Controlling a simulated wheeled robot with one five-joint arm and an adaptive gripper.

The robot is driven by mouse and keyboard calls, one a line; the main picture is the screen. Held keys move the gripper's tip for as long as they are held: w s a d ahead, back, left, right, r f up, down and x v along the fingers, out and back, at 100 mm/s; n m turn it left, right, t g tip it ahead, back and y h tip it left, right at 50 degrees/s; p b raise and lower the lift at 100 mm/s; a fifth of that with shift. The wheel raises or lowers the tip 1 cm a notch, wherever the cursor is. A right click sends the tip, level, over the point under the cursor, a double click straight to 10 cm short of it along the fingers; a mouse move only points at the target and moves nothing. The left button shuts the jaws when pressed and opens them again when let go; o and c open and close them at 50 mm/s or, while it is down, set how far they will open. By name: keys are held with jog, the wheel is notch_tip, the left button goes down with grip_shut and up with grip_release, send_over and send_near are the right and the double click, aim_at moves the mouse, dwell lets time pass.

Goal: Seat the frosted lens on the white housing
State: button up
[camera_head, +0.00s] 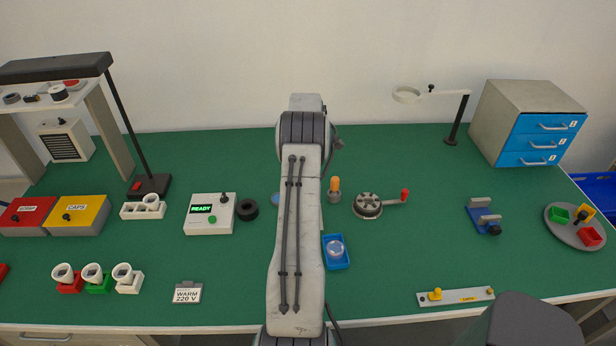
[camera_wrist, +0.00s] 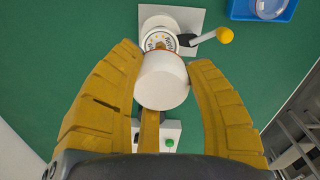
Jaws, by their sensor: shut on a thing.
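In the wrist view, my gripper (camera_wrist: 165,80) is shut on a plain white round piece, which looks like the frosted lens (camera_wrist: 166,84). Just beyond it is a white round body with a printed ring, likely the white housing (camera_wrist: 158,22), on a pale plate. The held piece overlaps this body in the picture; I cannot tell whether they touch. A lever with a yellow knob (camera_wrist: 225,35) extends right from it. In the head view my arm hides my gripper, the held piece and this fixture.
A blue tray (camera_head: 335,265) holds a clear round lens (camera_head: 335,248), right of my arm. A white READY box (camera_head: 210,228) stands left of it. A crank device (camera_head: 368,206) is at right. Red, green and white blocks with cups (camera_head: 128,283) stand front left.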

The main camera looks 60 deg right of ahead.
jog(key=shift+f+b, duration=1.7)
jog(key=shift+f, duration=1.1)
jog(key=shift+f+b, duration=0.55)
jog(key=shift+f, duration=0.05)
jog(key=o, duration=0.8)
jog(key=shift+r, duration=0.1)
notch_tip(320, 180, up, 12)
jog(key=shift+f, duration=0.1)
dwell(0.9)
